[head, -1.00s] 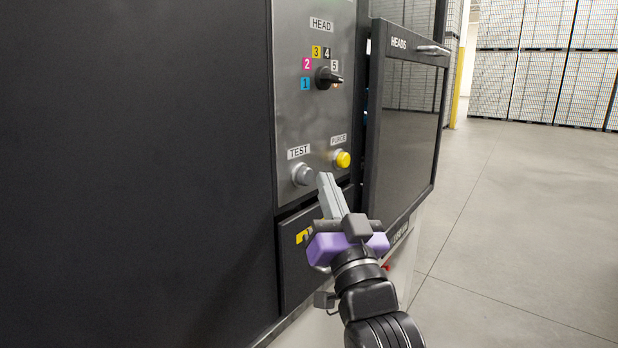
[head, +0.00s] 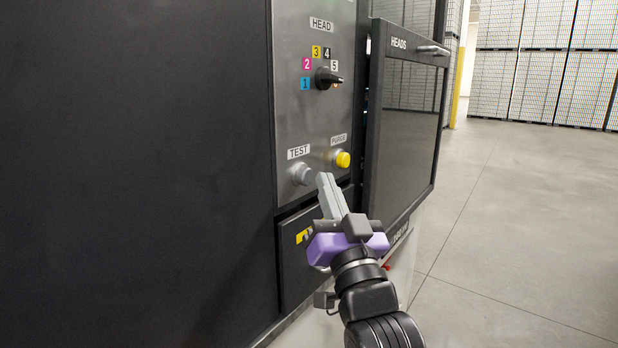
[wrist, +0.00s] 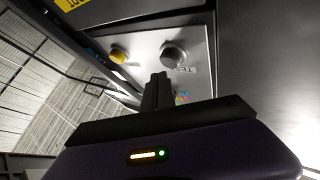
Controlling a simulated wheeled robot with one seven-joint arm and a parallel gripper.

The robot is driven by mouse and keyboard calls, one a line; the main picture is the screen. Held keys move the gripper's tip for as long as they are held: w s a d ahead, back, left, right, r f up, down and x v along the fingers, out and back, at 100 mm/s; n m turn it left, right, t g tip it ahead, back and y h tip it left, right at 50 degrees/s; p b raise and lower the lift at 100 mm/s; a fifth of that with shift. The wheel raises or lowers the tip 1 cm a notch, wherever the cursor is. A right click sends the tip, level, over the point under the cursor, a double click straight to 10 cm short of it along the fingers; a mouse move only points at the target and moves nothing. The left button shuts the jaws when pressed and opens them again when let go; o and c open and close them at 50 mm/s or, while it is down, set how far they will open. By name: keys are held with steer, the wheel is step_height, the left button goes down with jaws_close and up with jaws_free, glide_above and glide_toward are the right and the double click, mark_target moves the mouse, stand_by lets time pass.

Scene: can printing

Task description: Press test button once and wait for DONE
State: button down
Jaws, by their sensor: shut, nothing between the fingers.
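The TEST button (head: 302,174) is a round grey button low on the grey control panel, under its TEST label (head: 299,152). It also shows in the wrist view (wrist: 173,54). My gripper (head: 324,178) is shut and empty, its fingertips just right of the TEST button in the head view. In the wrist view the fingers (wrist: 158,78) point toward the panel, just below and left of the button. I cannot tell whether they touch it. No DONE sign is readable in these frames.
The yellow PURGE button (head: 342,159) sits close to the right of TEST. A rotary HEAD knob (head: 327,78) is above. The open HEADS door (head: 405,110) stands right of the panel. A dark drawer front (head: 300,262) is below. Open floor lies at the right.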

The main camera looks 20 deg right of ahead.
stand_by(0.3)
steer(key=shift+w+a, duration=0.25)
steer(key=shift+w, duration=0.1)
steer(key=shift+w+a+b, duration=0.55)
steer(key=shift+w+b, duration=0.2)
stand_by(1.3)
steer(key=shift+s, duration=0.1)
steer(key=shift+s+d+p, duration=0.45)
steer(key=shift+s+d, duration=0.3)
steer(key=shift+s, duration=0.25)
steer(key=shift+s+d+p, duration=0.4)
steer(key=shift+s+d, duration=0.35)
steer(key=shift+s, duration=0.3)
steer(key=shift+s+d+p, duration=0.4)
steer(key=shift+s+d, duration=0.35)
steer(key=shift+s, duration=0.25)
